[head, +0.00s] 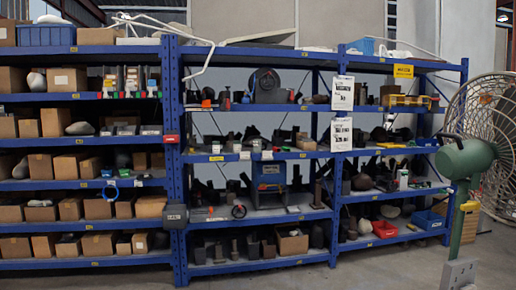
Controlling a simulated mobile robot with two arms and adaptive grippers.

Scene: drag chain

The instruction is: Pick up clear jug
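I cannot pick out a clear jug anywhere in the head view. The shelves hold many small, dark or crowded items, and a see-through one is too hard to tell at this size. Neither of my grippers shows in the head view.
A blue shelving rack (175,150) spans the view, filled with cardboard boxes (98,245), dark parts, a red bin (384,229) and a blue bin (427,220). A green pedestal fan (467,160) stands at the right. Some grey floor (400,268) is clear at the lower right.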

